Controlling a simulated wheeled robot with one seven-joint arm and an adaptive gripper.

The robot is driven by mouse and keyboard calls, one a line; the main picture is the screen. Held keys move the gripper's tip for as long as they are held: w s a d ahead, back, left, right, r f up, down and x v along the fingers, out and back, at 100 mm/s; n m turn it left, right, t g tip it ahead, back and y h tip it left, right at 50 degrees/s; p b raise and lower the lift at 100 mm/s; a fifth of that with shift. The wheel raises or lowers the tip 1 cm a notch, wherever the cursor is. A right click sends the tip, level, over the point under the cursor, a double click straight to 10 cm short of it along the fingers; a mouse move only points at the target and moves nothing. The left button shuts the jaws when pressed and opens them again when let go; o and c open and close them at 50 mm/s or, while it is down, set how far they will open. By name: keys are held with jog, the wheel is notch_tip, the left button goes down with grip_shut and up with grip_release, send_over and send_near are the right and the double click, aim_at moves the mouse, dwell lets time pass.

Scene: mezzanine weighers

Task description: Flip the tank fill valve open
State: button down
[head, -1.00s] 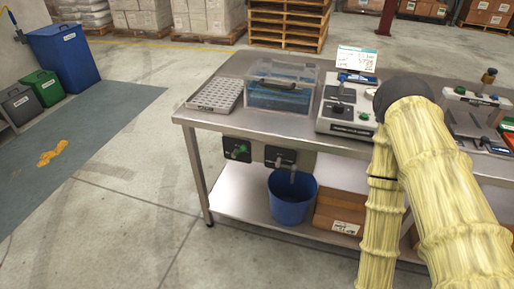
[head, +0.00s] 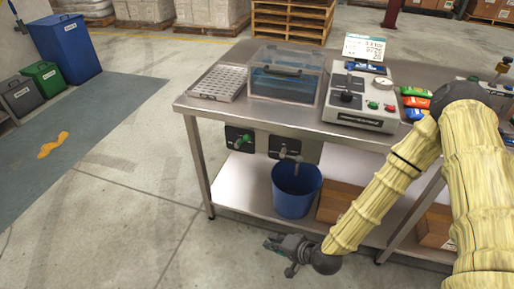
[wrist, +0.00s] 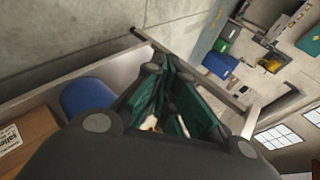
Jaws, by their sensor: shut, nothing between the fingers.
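A clear tank (head: 287,75) with blue water stands on the steel bench. Under the bench's front edge are a green-handled valve (head: 240,141) on a dark plate and, to its right, a grey tap (head: 289,155) above a blue bucket (head: 296,190). Their labels are too small to read, so I cannot tell which is the fill valve. My gripper (head: 275,244) is low in front of the bench, below the bucket and both valves, pointing left and touching neither. In the wrist view my gripper (wrist: 172,112) is shut and empty; no valve is clear there.
The steel bench (head: 190,104) has a lower shelf (head: 240,190) with cardboard boxes (head: 337,201). On top are a tube rack (head: 219,82), a control unit (head: 360,100) and colourful packets (head: 415,102).

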jog(key=w+d+r+m+t+y+b, duration=0.25)
jog(key=w+r+m+t+y, duration=0.4)
jog(key=w+r, duration=1.15)
jog(key=n+t+h+p, duration=0.2)
jog(key=h, duration=0.1)
send_near(243, 140)
jog(key=shift+y, duration=0.25)
jog(key=w, duration=0.2)
jog(key=w+r, duration=0.1)
jog(key=w, duration=0.2)
jog(key=shift+w+a+r, duration=0.15)
jog(key=shift+w+a, duration=0.1)
